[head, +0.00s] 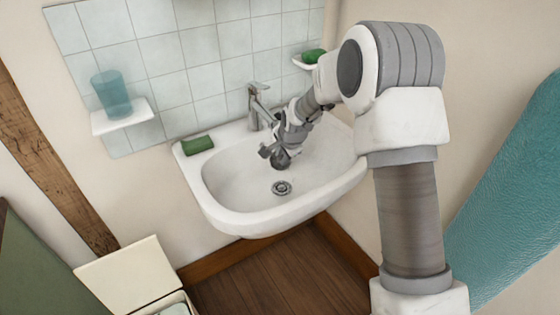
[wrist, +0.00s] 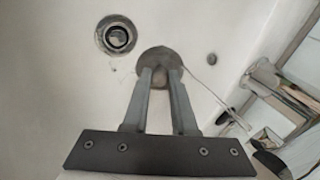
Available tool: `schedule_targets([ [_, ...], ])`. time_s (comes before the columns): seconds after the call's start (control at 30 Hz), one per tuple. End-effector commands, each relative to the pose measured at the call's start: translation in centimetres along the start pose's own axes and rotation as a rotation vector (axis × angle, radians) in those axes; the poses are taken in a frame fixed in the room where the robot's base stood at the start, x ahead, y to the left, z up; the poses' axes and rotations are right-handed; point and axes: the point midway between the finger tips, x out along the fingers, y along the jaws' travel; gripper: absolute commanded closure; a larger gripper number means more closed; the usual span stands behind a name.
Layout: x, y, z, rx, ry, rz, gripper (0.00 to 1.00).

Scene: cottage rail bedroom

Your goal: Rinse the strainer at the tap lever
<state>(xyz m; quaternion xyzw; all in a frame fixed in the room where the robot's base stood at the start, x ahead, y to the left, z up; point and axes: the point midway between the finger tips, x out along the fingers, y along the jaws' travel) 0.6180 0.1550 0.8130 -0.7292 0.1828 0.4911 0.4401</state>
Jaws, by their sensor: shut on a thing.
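My gripper (head: 272,151) is inside the white basin (head: 225,180), below the tap. In the wrist view its two fingers (wrist: 163,75) are shut on the strainer (wrist: 158,60), a small dark grey round piece at the fingertips. In the head view the strainer (head: 281,161) hangs over the basin, up and left of the drain (head: 281,188). The grey tap (head: 254,105) with its lever (head: 254,86) stands at the basin's back rim. I cannot make out running water. The fingers hide part of the strainer.
A green soap bar (head: 197,145) lies on the basin's left rim. A teal cup (head: 112,93) stands on a small wall shelf (head: 122,118). Another green soap (head: 313,56) sits in a wall dish near my arm. A cream bin (head: 128,275) stands on the floor.

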Motion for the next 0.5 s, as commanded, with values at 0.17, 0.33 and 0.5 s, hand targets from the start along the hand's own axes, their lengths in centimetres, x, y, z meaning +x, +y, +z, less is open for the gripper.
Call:
schedule_targets([
  [0.17, 0.02, 0.14, -0.55, 0.0, 0.0, 0.0, 1.0],
  [0.33, 0.02, 0.28, -1.04, 0.001, 0.0, -0.001, 1.0],
  [0.5, 0.01, 0.29, -1.09, 0.0, 0.0, -0.001, 1.0],
])
